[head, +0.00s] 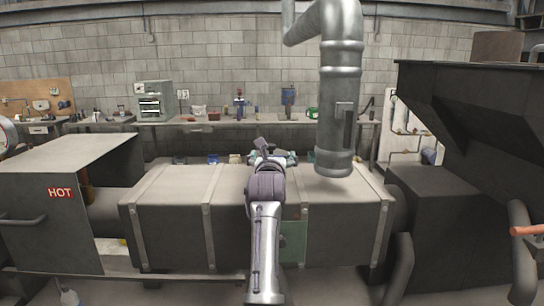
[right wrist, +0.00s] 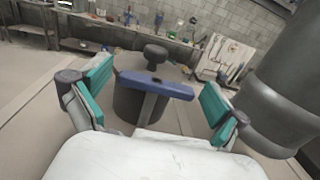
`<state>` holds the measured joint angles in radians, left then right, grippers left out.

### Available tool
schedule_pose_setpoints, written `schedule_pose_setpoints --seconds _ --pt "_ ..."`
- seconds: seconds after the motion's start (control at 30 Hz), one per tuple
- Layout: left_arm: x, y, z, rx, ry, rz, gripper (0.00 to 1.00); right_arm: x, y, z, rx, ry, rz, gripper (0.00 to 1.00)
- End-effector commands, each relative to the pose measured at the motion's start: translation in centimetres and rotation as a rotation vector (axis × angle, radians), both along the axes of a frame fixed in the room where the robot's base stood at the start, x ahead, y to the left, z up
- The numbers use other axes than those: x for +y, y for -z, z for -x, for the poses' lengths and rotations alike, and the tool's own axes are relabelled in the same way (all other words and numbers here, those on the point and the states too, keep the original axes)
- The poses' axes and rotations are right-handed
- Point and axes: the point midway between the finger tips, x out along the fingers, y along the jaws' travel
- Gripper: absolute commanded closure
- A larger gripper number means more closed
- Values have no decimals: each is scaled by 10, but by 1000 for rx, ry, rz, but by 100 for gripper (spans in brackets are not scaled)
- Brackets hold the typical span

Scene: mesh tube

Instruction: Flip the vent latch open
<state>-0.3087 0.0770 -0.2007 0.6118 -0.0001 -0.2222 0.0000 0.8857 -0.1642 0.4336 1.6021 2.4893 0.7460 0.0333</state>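In the right wrist view a short dark cylinder (right wrist: 128,103) stands on the pale top of the long box. A flat blue bar (right wrist: 178,91) lies across it, with a dark knob (right wrist: 155,54) behind the bar. The bar looks like the vent latch and lies roughly level. My right gripper (right wrist: 157,88) is open, its teal fingers spread to the left and right of the bar, with gaps at both sides. In the head view my right gripper (head: 272,157) is over the box and hides most of the cylinder. My left gripper is not in view.
A thick grey vertical pipe (head: 341,110) hangs just right of my right gripper. The long box (head: 170,225) lies below, between a cabinet marked HOT (head: 40,210) and dark machinery (head: 450,220). A workbench (head: 200,123) with tools runs along the back wall.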

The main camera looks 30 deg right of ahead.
Motion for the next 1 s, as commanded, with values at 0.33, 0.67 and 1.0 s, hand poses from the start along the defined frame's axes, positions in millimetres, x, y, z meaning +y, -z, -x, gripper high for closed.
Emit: schedule_pose_setpoints --seconds 0.33,0.67,1.0 --pt "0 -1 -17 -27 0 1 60 0 0 0 1 -1 -1 57" --pt "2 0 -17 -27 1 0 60 -1 0 0 1 -95 0 57" --pt "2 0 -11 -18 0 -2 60 0 0 0 1 -104 0 18"
